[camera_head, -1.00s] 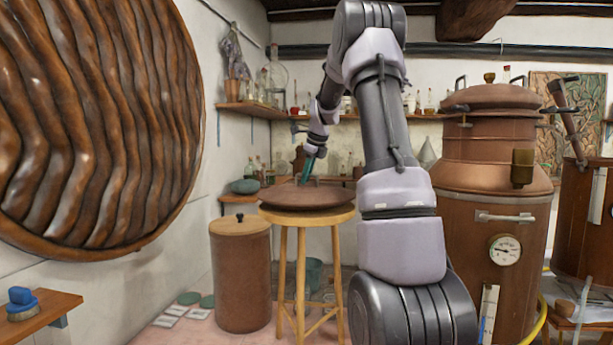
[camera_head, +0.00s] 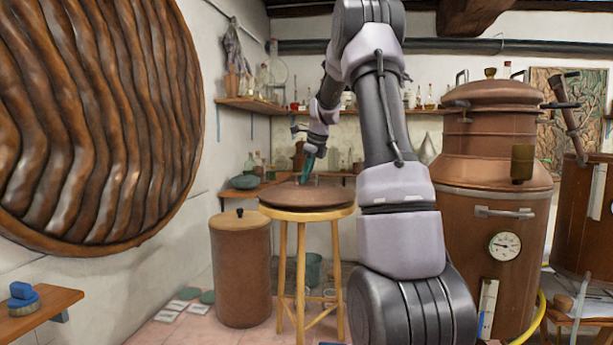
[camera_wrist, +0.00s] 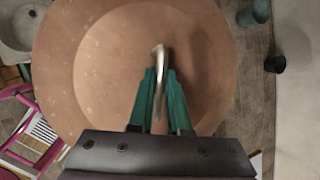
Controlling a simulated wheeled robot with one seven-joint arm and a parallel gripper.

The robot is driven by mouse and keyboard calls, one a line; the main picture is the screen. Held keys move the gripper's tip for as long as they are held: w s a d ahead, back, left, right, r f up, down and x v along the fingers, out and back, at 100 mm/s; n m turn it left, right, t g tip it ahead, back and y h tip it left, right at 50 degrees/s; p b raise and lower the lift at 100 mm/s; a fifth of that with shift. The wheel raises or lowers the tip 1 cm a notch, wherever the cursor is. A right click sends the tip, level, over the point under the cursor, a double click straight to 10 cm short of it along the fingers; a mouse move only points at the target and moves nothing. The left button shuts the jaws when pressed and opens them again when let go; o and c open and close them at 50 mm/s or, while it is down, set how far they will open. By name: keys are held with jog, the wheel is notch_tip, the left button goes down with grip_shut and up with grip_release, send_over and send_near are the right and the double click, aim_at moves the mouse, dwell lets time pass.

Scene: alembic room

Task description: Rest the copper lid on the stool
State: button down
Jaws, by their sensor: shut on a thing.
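The copper lid (camera_head: 300,194) is a wide brown shallow dome. It lies about level on the round top of the wooden stool (camera_head: 322,212) in the head view. In the wrist view the lid (camera_wrist: 105,55) fills much of the picture and hides the stool top. My gripper (camera_head: 306,172) is above the lid's middle. In the wrist view its teal fingers (camera_wrist: 160,75) are shut on the lid's pale metal handle (camera_wrist: 158,55). In the head view the handle is too small to make out clearly.
A copper bin with a wooden lid (camera_head: 241,270) stands close left of the stool. A large copper still (camera_head: 490,220) with a gauge stands to the right. Shelves with bottles (camera_head: 250,105) line the back. A big ribbed copper disc (camera_head: 95,120) hangs at left.

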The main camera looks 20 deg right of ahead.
aim_at(314, 187)
jog(key=c, duration=0.8)
grip_release()
jog(key=shift+f, duration=0.1)
jog(key=v, duration=1.1)
jog(key=s+a+r+n, duration=0.3)
jog(key=s+a+n, duration=0.4)
jog(key=s+a, duration=0.15)
jog(key=s+a+f+n, duration=0.2)
jog(key=s+n, duration=0.3)
jog(key=s, duration=0.3)
jog(key=s+a+f+n+t, duration=0.1)
jog(key=s+a+f+n, duration=0.2)
jog(key=s+a+n, duration=0.2)
jog(key=s+a+f+n+t+y, duration=0.1)
jog(key=s+a+f+n, duration=0.2)
jog(key=s+n, duration=0.4)
jog(key=shift+s+a, duration=0.2)
jog(key=shift+s, duration=1.75)
